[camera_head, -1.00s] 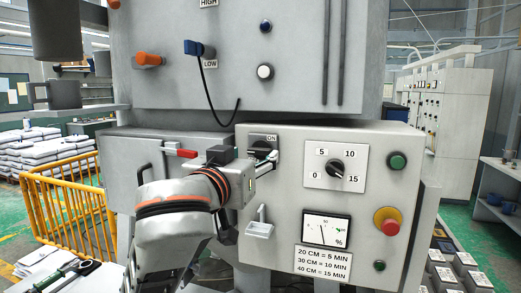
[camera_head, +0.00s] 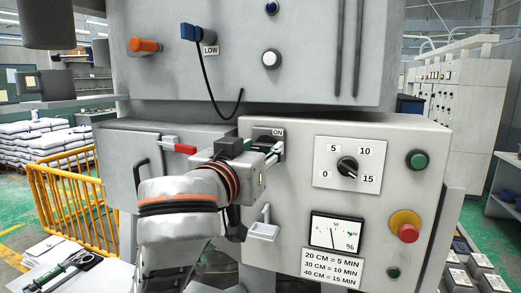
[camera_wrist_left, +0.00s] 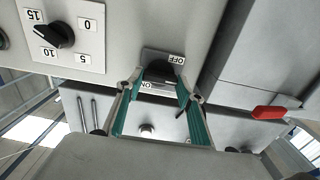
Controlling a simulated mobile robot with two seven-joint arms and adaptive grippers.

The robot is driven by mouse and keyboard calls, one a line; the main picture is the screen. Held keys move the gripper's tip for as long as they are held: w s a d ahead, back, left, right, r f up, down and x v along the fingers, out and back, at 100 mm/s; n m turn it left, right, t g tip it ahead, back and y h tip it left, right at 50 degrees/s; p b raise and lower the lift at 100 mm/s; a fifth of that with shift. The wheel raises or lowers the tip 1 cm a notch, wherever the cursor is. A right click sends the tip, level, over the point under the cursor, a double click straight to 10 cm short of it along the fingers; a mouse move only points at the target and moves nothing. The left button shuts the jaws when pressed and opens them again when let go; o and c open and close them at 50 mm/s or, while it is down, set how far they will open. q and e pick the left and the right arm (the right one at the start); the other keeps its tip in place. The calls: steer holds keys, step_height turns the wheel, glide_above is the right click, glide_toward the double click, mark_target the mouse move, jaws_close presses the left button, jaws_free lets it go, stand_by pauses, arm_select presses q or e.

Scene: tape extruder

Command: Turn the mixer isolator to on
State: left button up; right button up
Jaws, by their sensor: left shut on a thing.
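The mixer isolator (camera_head: 267,133) is a black rotary switch at the upper left of the grey control panel, with an ON label at its top right. In the left wrist view, which is upside down, its black knob (camera_wrist_left: 160,71) sits between an OFF label (camera_wrist_left: 176,59) and an ON label (camera_wrist_left: 158,87). My left gripper (camera_head: 275,151) reaches it from the left front. Its green-padded fingers (camera_wrist_left: 160,80) are shut on the knob, one on each side. The fingers partly hide the knob, so I cannot tell where it points.
The panel also carries a timer dial (camera_head: 347,166), a green button (camera_head: 417,160), a red stop button (camera_head: 406,228) and a percent meter (camera_head: 335,233). A red-handled lever (camera_head: 180,148) is close above my left wrist. A black cable (camera_head: 213,90) hangs above.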

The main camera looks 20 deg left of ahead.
arm_select(q)
steer(key=shift+m, duration=0.4)
steer(key=m, duration=0.3)
steer(key=shift+m, duration=0.4)
steer(key=m, duration=0.4)
steer(key=shift+m, duration=0.3)
steer(key=m, duration=0.8)
steer(key=shift+m, duration=0.3)
steer(key=o, duration=1.1)
steer(key=shift+w+f, duration=0.1)
